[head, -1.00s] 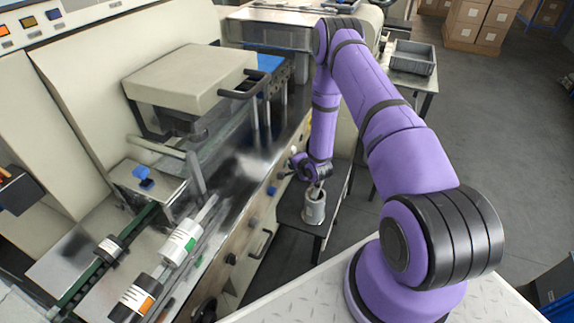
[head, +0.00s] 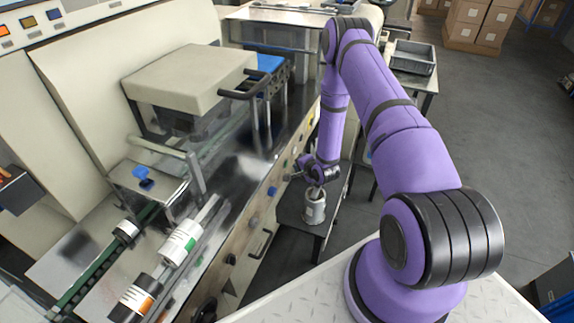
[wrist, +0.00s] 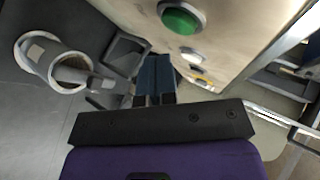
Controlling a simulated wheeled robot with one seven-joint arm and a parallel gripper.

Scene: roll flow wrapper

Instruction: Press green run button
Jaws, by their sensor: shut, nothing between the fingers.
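In the head view my gripper (head: 289,177) is low beside the front panel (head: 262,208). I cannot make out the green button clearly there.
A white button (wrist: 191,54) and a yellow one (wrist: 206,82) follow the green button along the panel. A blue knob (head: 271,191) sits on the panel. A grey bin (head: 413,58) is farther back.

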